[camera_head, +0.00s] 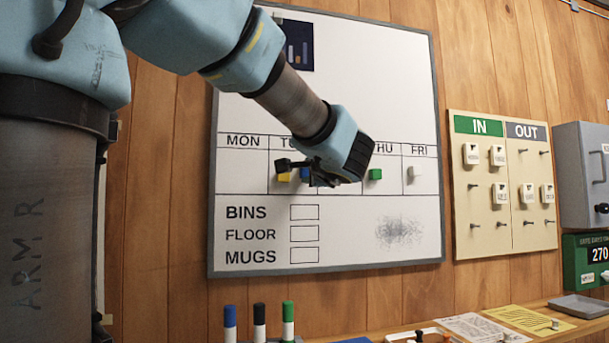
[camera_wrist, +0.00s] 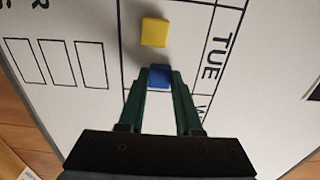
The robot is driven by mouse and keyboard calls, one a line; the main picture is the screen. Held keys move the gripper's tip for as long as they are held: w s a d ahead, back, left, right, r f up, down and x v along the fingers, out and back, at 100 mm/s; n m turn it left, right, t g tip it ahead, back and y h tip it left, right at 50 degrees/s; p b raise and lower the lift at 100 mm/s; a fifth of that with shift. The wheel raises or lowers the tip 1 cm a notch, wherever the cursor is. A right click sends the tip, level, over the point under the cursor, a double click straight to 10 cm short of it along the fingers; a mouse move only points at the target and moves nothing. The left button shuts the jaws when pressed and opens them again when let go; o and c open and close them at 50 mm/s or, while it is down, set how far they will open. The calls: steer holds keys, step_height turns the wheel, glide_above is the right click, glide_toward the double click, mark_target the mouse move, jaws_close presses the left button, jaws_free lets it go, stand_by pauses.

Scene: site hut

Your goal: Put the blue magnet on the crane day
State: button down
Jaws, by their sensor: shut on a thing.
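The blue magnet (camera_wrist: 159,76) is between the fingertips of my gripper (camera_wrist: 160,86), which is shut on it in the wrist view. In the head view my gripper (camera_head: 299,168) is at the whiteboard's day row, and part of the blue magnet (camera_head: 304,174) shows. The magnet is at the TUE side of the line between TUE and the day beside it; whether it touches the board I cannot tell. A yellow magnet (camera_wrist: 154,32) is in the TUE column. My wrist hides the WED column in the head view. I see no readable crane mark.
The whiteboard (camera_head: 330,215) also bears a green magnet (camera_head: 375,174) under THU, a white magnet (camera_head: 414,171) under FRI and a dark sheet (camera_head: 299,46). An IN/OUT tag board (camera_head: 510,225) hangs to the right. Markers (camera_head: 259,320) stand below.

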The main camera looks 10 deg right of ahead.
stand_by(0.8)
steer(key=c, duration=0.5)
jaws_free()
steer(key=shift+s, duration=0.1)
steer(key=s, duration=0.3)
steer(key=s+d, duration=0.1)
steer(key=s, duration=0.3)
steer(key=s+b, duration=0.1)
steer(key=s, duration=0.2)
steer(key=shift+s+d, duration=0.15)
steer(key=shift+s, duration=0.15)
